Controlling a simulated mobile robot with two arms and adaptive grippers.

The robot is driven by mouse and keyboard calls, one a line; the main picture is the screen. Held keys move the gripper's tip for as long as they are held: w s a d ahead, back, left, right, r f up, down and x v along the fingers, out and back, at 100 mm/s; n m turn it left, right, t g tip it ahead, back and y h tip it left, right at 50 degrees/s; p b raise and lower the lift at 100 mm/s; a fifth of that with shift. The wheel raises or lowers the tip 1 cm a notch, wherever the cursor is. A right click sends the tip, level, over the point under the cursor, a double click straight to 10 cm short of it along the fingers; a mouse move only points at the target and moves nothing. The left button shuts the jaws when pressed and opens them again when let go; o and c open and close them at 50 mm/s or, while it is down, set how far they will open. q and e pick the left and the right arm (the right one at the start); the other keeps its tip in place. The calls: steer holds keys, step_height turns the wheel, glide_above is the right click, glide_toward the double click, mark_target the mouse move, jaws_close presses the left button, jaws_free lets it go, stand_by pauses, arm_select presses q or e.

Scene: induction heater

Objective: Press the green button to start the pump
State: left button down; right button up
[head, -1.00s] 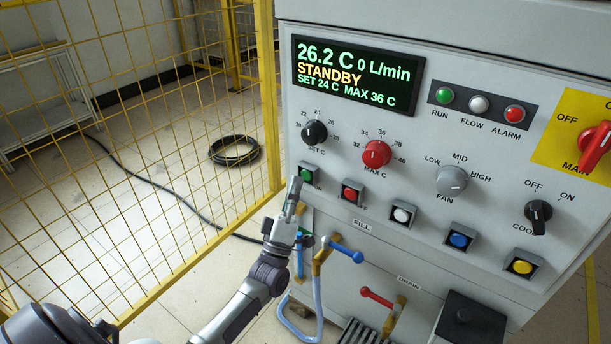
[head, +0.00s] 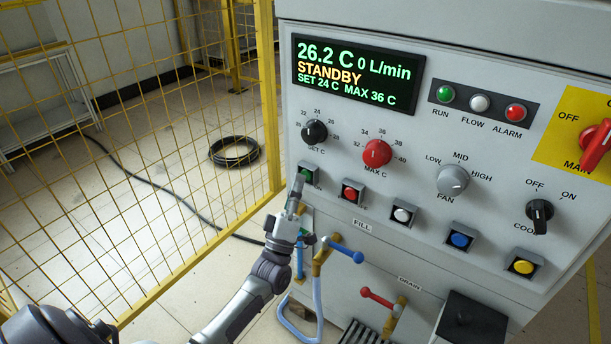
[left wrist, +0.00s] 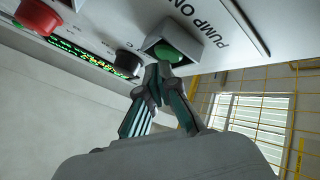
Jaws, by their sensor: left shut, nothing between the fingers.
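The green button (head: 309,174) sits in a square grey housing at the left end of the button row on the panel. In the left wrist view the green button (left wrist: 168,53) shows large, beside the label "PUMP ON". My left gripper (head: 299,179) is shut and empty, with its tips just in front of the button and partly covering it. In the left wrist view its closed tips (left wrist: 160,68) reach the lower edge of the button; I cannot tell whether they touch. The display (head: 357,74) reads STANDBY, 26.2 C and 0 L/min. My right gripper is not in view.
A red button (head: 351,192) is just right of the green one, with white, blue and yellow buttons farther along. The black set knob (head: 314,132) is above. A blue-handled fill valve (head: 344,251) is below. Yellow mesh fencing (head: 150,150) stands on the left.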

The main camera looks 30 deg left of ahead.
arm_select(q)
steer(key=shift+w, duration=0.25)
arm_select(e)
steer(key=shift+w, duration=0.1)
arm_select(q)
steer(key=shift+w+b, duration=0.25)
steer(key=shift+b, duration=0.05)
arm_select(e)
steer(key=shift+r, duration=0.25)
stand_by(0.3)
arm_select(q)
steer(key=s+p, duration=0.3)
steer(key=s, duration=0.3)
steer(key=shift+s+a, duration=0.2)
steer(key=shift+s, duration=0.2)
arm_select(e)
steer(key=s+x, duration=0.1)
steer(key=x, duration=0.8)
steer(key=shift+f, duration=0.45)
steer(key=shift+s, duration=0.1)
